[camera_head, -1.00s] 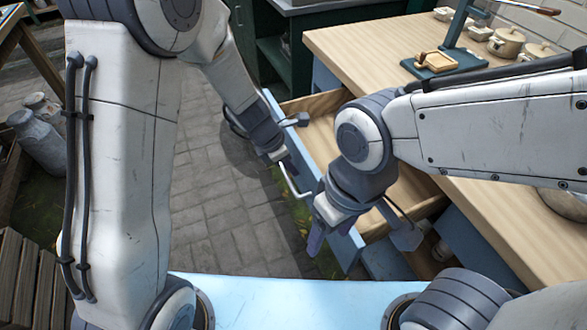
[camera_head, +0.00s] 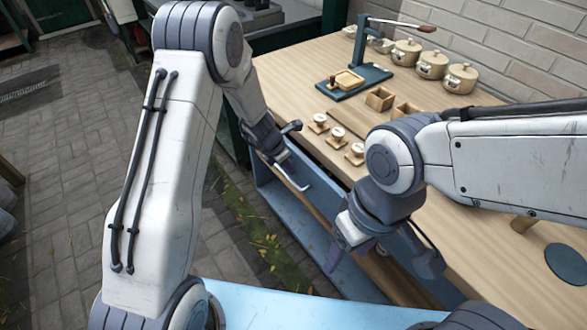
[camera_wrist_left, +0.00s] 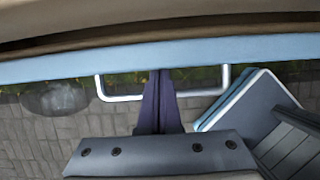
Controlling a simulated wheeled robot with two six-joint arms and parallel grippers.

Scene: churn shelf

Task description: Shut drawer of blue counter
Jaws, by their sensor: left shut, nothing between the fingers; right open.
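The blue counter has a light wood top (camera_head: 430,120). Its blue drawer front (camera_wrist_left: 60,66) crosses the left wrist view, with a white bar handle (camera_wrist_left: 202,93) below it; the handle also shows in the head view (camera_head: 296,184). My left gripper (camera_wrist_left: 160,82) is shut and empty, its dark fingers across the middle of the handle with the tips near the drawer front. Whether they press on it I cannot tell. In the head view a narrow wooden band (camera_head: 318,217) shows by the blue panels; the exact gap is unclear. My right gripper (camera_head: 338,252) is open beside the counter's front.
On the counter top are several lidded pots (camera_head: 432,64), a dark green stand (camera_head: 357,82), small wooden boxes (camera_head: 380,98) and knobbed wooden pieces (camera_head: 338,135). Paving (camera_head: 60,200) to the left is open floor.

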